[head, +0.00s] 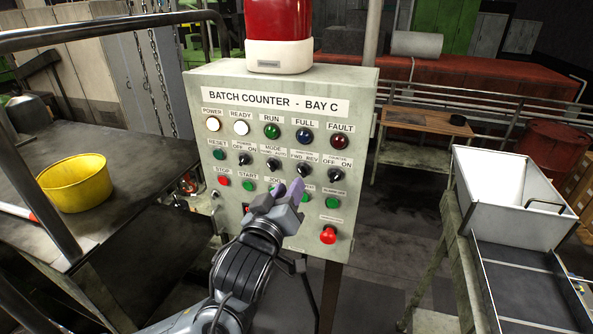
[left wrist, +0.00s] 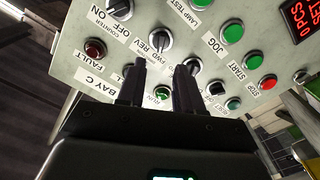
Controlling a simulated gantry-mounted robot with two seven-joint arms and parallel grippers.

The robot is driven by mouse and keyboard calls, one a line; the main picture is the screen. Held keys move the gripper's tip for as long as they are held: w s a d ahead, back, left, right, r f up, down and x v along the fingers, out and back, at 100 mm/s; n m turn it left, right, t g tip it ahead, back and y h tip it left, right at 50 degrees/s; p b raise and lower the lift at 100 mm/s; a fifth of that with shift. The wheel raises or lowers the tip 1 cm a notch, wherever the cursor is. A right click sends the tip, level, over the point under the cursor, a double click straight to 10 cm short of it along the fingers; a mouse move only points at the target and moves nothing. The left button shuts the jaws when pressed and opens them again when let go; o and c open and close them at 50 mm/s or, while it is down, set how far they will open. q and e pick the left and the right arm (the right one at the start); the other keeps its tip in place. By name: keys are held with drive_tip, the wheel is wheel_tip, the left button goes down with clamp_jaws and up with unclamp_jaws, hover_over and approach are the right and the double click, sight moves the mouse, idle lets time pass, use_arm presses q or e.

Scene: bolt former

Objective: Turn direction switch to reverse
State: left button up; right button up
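The direction switch (head: 303,168) is a black rotary knob on the grey control panel, under a label reading FWD REV. The direction switch also shows in the left wrist view (left wrist: 160,41), upside down there. I cannot tell for sure which way its pointer is set. My left gripper (head: 290,190) is in front of the panel, a little below the knob in the head view. In the left wrist view its two dark fingers (left wrist: 160,68) stand apart with nothing between them, and the knob shows just beyond their tips. Contact is not visible. My right gripper is in neither view.
The counter knob (head: 335,176) and mode knob (head: 272,164) flank the direction switch closely. Green buttons sit below, with a red mushroom button (head: 328,235) lower right. A yellow bucket (head: 75,183) stands on the left table. A white hopper (head: 510,200) is at right.

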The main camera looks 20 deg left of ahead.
sight(299, 170)
use_arm(q)
drive_tip(key=w, duration=0.2)
drive_tip(key=w+p, duration=0.1)
drive_tip(key=w, duration=0.1)
drive_tip(key=shift+a+r+p, duration=0.15)
drive_tip(key=shift+p, duration=0.15)
drive_tip(key=shift+w, duration=1)
clamp_jaws()
